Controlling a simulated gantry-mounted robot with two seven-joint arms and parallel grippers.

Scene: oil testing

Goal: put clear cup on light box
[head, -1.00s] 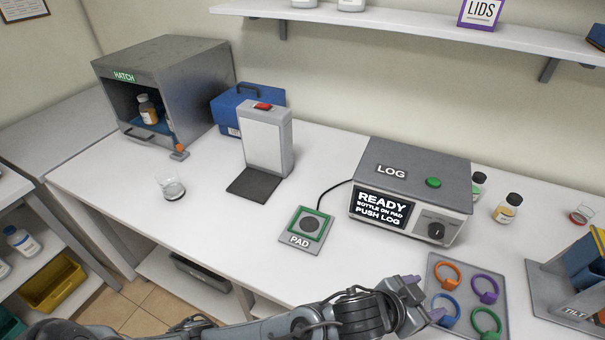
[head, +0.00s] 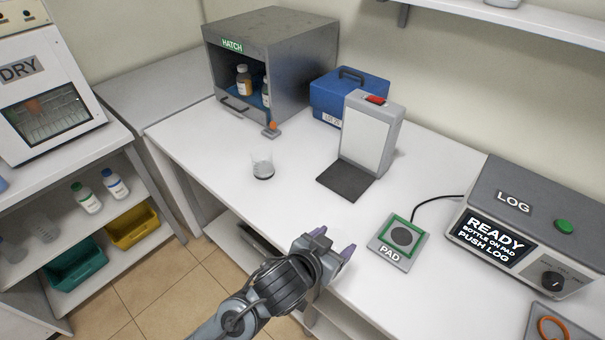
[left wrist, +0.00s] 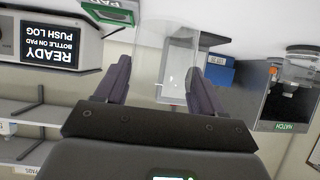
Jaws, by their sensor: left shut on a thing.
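My left gripper (head: 331,243) is above the table's front edge, left of the pad. Its fingers are apart and shut on a see-through thing, which looks like a clear cup (left wrist: 165,50) in the left wrist view; its outline is faint. The light box (head: 368,135), a grey upright with a white panel, red switch and dark base plate (head: 345,181), stands beyond the gripper, apart from it. Another clear cup (head: 262,165) with something dark in its bottom stands upright on the table, left of the light box. My right gripper is not in view.
The pad (head: 401,238) and the LOG unit (head: 515,207) are to the right. The hatch cabinet (head: 290,60) and a blue case (head: 335,97) stand behind. Bare white table lies between the gripper and the base plate.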

